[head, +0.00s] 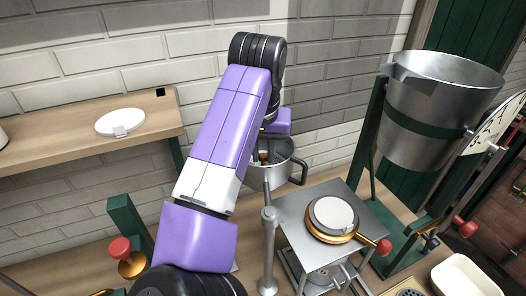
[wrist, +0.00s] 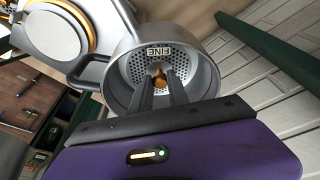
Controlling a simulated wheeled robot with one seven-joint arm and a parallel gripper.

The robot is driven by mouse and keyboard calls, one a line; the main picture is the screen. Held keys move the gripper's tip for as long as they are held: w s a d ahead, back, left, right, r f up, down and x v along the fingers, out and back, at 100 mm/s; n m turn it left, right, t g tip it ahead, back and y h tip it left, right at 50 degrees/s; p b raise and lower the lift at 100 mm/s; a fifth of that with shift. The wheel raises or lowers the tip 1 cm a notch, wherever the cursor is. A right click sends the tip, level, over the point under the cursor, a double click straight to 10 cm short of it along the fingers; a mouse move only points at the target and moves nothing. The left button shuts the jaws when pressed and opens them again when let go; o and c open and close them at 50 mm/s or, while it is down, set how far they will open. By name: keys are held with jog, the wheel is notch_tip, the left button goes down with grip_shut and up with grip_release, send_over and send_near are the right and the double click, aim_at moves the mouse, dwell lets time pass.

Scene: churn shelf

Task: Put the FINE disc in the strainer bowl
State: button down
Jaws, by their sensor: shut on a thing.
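The FINE disc (wrist: 180,60) is a round, perforated metal plate with a brass knob at its centre. Its label reads upside down in the wrist view. The disc lies inside the steel strainer bowl (wrist: 208,62); I cannot tell whether it rests on the bottom or is held just above it. My gripper (wrist: 161,82) reaches down into the bowl and is shut on the disc's brass knob. In the head view the bowl (head: 294,171) is partly hidden behind my arm, and my gripper (head: 263,157) shows at its mouth.
A metal stand (head: 345,245) with a brass-rimmed round piece (head: 333,214) is right of the bowl. A large steel churn (head: 435,110) hangs in a green frame farther right. A wooden shelf (head: 60,150) with a white lid (head: 119,122) is at left.

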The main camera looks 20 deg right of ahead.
jog(key=shift+f, duration=0.1)
jog(key=c, duration=1.3)
grip_release()
jog(key=b+v, duration=0.2)
jog(key=v, duration=1)
